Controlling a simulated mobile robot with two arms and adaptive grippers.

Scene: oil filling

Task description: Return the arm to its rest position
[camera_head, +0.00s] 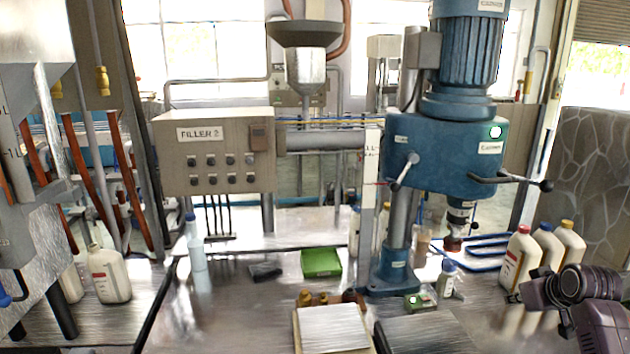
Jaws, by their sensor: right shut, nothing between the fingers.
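My right arm shows at the lower right edge of the head view. Its dark gripper (518,293) points left, just in front of the white bottles and over the right part of the metal bench (440,335). The gripper is shut, and I see nothing held in it. My left arm and left gripper are not in view.
A blue drill press (445,150) stands at the middle right. A small bottle (447,281), a green box (321,263) and a tray (332,330) are on the bench.

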